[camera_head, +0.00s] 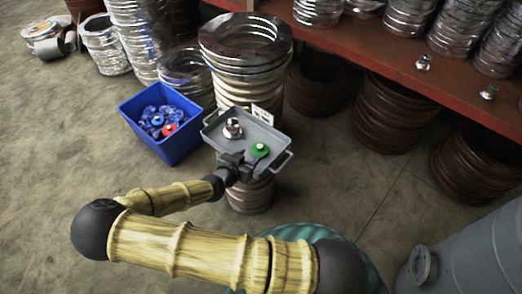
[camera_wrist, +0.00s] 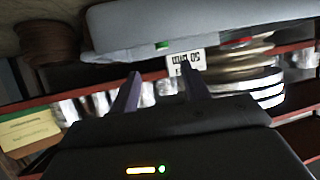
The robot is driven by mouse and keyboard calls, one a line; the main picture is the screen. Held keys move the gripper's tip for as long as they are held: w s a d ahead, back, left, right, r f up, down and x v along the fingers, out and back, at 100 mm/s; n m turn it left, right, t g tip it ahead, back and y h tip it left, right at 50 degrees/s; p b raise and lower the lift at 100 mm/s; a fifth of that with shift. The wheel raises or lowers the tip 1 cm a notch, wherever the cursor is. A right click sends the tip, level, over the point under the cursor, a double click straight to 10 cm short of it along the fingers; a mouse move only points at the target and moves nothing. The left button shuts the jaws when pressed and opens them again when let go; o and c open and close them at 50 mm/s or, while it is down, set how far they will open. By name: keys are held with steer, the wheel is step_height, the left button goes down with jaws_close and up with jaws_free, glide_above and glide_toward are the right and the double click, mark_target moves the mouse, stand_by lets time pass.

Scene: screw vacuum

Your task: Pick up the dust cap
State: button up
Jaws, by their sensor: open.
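A small round green cap with a pale centre (camera_head: 260,149), which looks like the dust cap, sits in the grey tray (camera_head: 222,142), right of the middle. A silver metal fitting (camera_head: 233,127) stands upright in the tray to its left. My gripper (camera_head: 239,163) is at the tray's near edge, left of and nearer than the green cap; touching or apart I cannot tell. In the wrist view my gripper (camera_wrist: 160,70) is open, its two dark fingers apart with nothing between. A green bit (camera_wrist: 162,45) shows there at the edge of the grey tray (camera_wrist: 230,20).
The tray rests on stacked metal rings (camera_head: 240,70). A blue bin (camera_head: 165,145) with blue and red parts stands to its left. A red shelf (camera_head: 390,62) with more rings and small fittings is at the right. A small white sign (camera_head: 262,114) stands at the tray's far edge.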

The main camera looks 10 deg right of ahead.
mark_target(259, 147)
steer(key=shift+b+x, duration=0.4)
steer(key=shift+x, duration=1.4)
steer(key=shift+a+b+x, duration=0.2)
steer(key=shift+b+x, duration=0.8)
steer(key=shift+x, duration=1.7)
steer(key=shift+w+f, duration=0.1)
jaws_close()
step_height(259, 147, up, 10)
steer(key=p, duration=0.3)
steer(key=shift+p, duration=0.3)
